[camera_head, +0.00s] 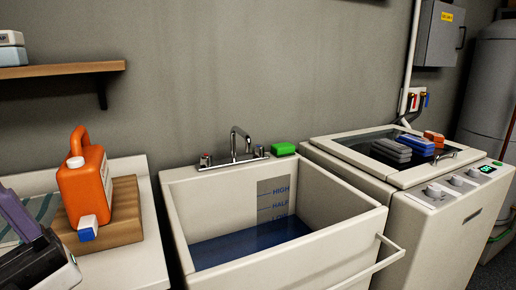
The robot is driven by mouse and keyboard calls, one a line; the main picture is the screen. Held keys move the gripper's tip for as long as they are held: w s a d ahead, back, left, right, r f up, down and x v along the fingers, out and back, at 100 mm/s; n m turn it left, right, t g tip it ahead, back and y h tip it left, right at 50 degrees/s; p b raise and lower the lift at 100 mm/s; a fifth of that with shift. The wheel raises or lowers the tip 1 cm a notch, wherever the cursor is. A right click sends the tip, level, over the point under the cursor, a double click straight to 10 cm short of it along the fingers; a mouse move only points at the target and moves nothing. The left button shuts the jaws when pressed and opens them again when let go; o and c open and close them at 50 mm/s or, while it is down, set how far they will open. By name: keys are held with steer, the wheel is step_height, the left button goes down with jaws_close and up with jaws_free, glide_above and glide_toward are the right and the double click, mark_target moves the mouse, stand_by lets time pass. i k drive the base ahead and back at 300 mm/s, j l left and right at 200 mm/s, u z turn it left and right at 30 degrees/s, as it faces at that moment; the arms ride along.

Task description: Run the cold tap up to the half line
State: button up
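The white sink (335,235) holds blue-looking water (235,247). Its surface meets the back wall around the LOW mark. A grey level panel (273,198) reads HIGH, HALF and LOW; the HALF line is clear of the water. The chrome tap (236,142) stands on the back rim, spout over the basin. I see no stream from it. Its left handle (205,160) has a red mark; its right handle (259,152) is too small to read. A dark, purple and white device (25,240) is cut off at the lower left; I cannot tell whether it is my gripper.
A green sponge (283,149) lies on the rim right of the tap. An orange jug (85,188) sits on a wooden block (125,215) on the left counter. A washer (440,225) with several blocks on its lid stands right. A shelf (60,70) juts out upper left.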

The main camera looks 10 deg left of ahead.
mark_target(259, 150)
steer(key=u, duration=0.6)
steer(key=l+u, duration=0.4)
steer(key=k+l+u, duration=0.15)
steer(key=l+u, duration=0.25)
steer(key=k+l+u, duration=0.1)
steer(key=l, duration=0.25)
steer(key=k+l+u, duration=0.1)
steer(key=l, duration=0.2)
steer(key=k+l+u, duration=0.1)
steer(key=l, duration=0.2)
steer(key=k+l, duration=0.2)
steer(key=l, duration=0.15)
steer(key=k+l, duration=0.2)
steer(key=i+l, duration=0.1)
steer(key=i, duration=1.4)
